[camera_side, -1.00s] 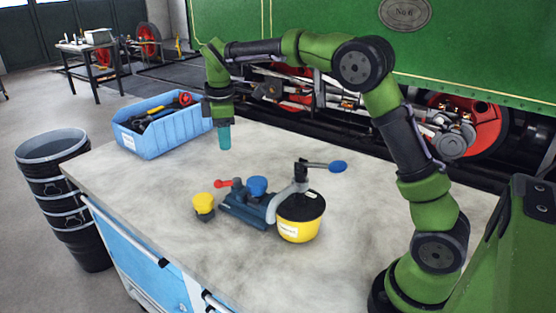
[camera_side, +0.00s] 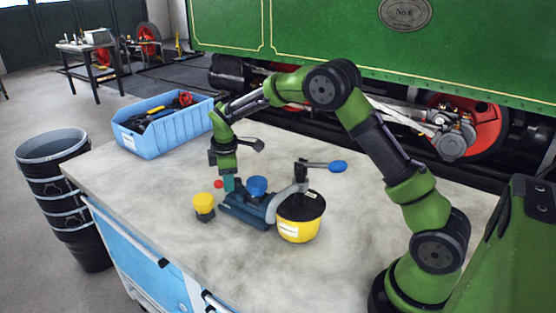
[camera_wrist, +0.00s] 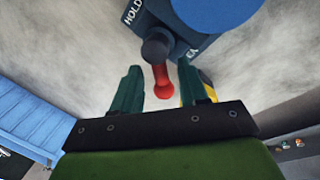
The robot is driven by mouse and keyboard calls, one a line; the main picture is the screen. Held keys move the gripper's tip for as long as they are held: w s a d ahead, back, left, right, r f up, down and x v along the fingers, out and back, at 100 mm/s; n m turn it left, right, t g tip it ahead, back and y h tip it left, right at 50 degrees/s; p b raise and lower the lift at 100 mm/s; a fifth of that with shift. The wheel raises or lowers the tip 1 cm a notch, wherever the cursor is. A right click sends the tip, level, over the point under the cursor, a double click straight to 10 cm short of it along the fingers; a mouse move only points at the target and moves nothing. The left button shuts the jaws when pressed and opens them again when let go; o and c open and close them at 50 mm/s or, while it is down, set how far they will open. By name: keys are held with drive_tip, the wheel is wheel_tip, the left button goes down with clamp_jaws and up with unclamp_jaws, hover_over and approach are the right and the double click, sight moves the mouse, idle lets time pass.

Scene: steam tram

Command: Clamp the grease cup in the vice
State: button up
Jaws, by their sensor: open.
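The dark blue vice (camera_side: 243,209) stands on the bench, its lettered body also at the top of the wrist view (camera_wrist: 188,42). A blue round-topped piece, apparently the grease cup (camera_side: 257,186), sits at the vice; it shows as a blue disc in the wrist view (camera_wrist: 215,10). The vice's red-ended handle (camera_wrist: 162,82) points between my fingers; its red end also shows in the side view (camera_side: 218,184). My gripper (camera_side: 228,184) is open and low around this handle, with finger gaps visible on both sides in the wrist view (camera_wrist: 160,76).
A yellow-topped piece (camera_side: 204,202) stands just left of the vice. A blue tool bin (camera_side: 175,133) is at the back left. The front bench top is clear.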

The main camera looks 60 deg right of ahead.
clamp_jaws()
idle(0.4)
drive_tip(key=m, duration=0.3)
drive_tip(key=d+m, duration=0.1)
drive_tip(key=shift+w+m+g+h, duration=0.3)
drive_tip(key=shift+w+m+g, duration=0.05)
drive_tip(key=shift+m+g, duration=0.05)
drive_tip(key=m, duration=0.2)
drive_tip(key=d+m, duration=0.1)
drive_tip(key=m, duration=0.1)
drive_tip(key=shift+w+m+g, duration=0.2)
drive_tip(key=shift+m+g, duration=0.1)
drive_tip(key=shift+g, duration=0.1)
drive_tip(key=m, duration=0.2)
drive_tip(key=d+m, duration=0.1)
drive_tip(key=m, duration=0.1)
drive_tip(key=shift+g, duration=0.4)
drive_tip(key=shift+s+d+m+g, duration=0.1)
drive_tip(key=shift+d+m+g, duration=0.05)
drive_tip(key=shift+m, duration=0.8)
drive_tip(key=shift+s+d+m+g, duration=0.1)
drive_tip(key=shift+m+g, duration=0.1)
drive_tip(key=shift+m, duration=0.7)
drive_tip(key=shift+s+d+m+g, duration=0.1)
drive_tip(key=shift+d+m+g, duration=0.05)
drive_tip(key=shift+m, duration=0.8)
